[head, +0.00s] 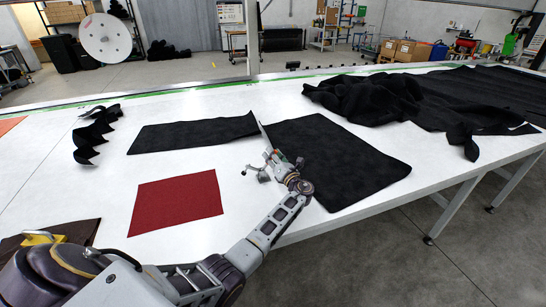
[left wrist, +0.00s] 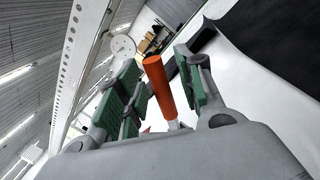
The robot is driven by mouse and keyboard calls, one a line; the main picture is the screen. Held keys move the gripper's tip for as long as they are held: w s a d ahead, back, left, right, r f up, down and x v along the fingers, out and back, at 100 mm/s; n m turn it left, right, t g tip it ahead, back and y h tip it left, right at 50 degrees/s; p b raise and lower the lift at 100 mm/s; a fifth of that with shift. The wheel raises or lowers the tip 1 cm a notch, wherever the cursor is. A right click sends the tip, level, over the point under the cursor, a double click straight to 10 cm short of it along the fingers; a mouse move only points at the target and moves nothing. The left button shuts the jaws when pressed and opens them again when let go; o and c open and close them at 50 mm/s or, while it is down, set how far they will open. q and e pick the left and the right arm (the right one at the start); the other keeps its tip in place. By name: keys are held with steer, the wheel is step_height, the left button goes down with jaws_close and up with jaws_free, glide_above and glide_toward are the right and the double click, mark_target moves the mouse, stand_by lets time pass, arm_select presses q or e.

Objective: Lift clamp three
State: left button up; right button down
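My left gripper (head: 271,160) is over the middle of the white table, at the left edge of a black fabric panel. In the left wrist view its green-padded fingers (left wrist: 163,88) stand apart, open, on either side of an orange-red handle (left wrist: 158,82). Gaps seem to show beside the handle; contact is not clear. A small grey clamp (head: 258,174) shows just left of the gripper in the head view, partly hidden by it. I cannot read a number on it. My right gripper is not in view.
The white table (head: 110,180) carries black panels (head: 340,155), a red square (head: 177,200), curled black strips (head: 95,132) and a crumpled black heap (head: 370,95). A yellow-handled object (head: 40,238) lies at front left. Bare table surrounds the red square.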

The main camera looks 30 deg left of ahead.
arm_select(q)
steer(key=shift+v, duration=6)
steer(key=shift+f, duration=0.1)
